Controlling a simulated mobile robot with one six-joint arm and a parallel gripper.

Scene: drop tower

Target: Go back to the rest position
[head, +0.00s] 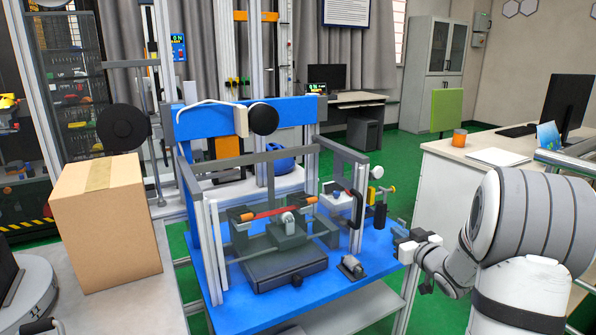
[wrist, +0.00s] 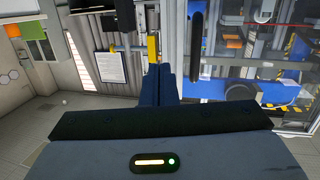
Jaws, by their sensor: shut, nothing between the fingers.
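My gripper (wrist: 160,72) shows in the wrist view with its two dark fingers pressed together and nothing between them. In the head view my arm is at the right, folded beside the blue-framed test machine (head: 350,300).
A cardboard box (head: 108,225) stands on a bench at the left. A white desk (head: 470,170) with an orange mug (head: 459,138) and a monitor (head: 567,103) is at the right. Green floor shows between the machine and the desk.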

